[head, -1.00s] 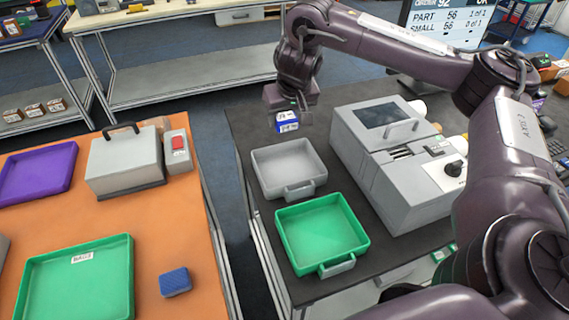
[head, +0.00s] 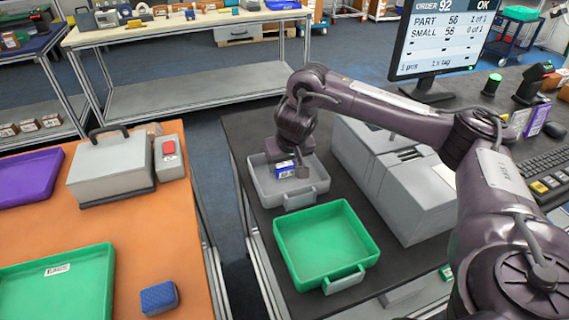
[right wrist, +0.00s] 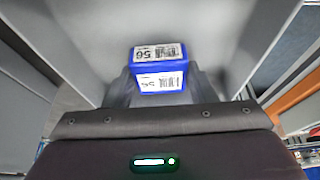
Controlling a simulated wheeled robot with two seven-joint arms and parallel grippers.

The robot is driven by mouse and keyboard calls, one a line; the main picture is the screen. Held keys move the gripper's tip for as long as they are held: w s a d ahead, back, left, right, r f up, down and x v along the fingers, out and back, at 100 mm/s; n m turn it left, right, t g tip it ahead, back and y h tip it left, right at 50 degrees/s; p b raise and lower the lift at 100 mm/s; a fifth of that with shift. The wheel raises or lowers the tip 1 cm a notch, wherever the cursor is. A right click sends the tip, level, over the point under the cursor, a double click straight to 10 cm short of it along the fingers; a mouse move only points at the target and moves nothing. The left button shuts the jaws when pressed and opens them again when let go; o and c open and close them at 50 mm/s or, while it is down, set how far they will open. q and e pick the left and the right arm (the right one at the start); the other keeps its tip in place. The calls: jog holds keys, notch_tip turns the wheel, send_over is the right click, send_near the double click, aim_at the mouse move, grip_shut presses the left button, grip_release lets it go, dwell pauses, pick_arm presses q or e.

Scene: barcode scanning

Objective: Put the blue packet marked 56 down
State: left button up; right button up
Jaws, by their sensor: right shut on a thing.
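The blue packet marked 56 (head: 284,174) has white labels with a barcode and the number 56, which read upside down in the right wrist view (right wrist: 160,66). My right gripper (head: 292,172) points down over the grey tray (head: 297,201) and is shut on the packet. The packet is within the tray's outline, low near its back part. I cannot tell whether it touches the tray floor. My left gripper is not in view.
A green tray (head: 280,251) stands just in front of the grey tray. A grey machine (head: 405,200) stands close on the right. A monitor (head: 440,40) shows order 92, OK. On the orange table (head: 185,235) lies a small blue block (head: 158,298).

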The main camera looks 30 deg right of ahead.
jog(key=o, duration=1.1)
jog(key=shift+f, duration=0.1)
jog(key=shift+c, duration=0.2)
jog(key=shift+r, duration=0.35)
jog(key=p+v, duration=0.7)
jog(key=v, duration=0.4)
jog(key=shift+s+r, duration=0.25)
jog(key=shift+s, duration=0.05)
jog(key=shift+a, duration=0.15)
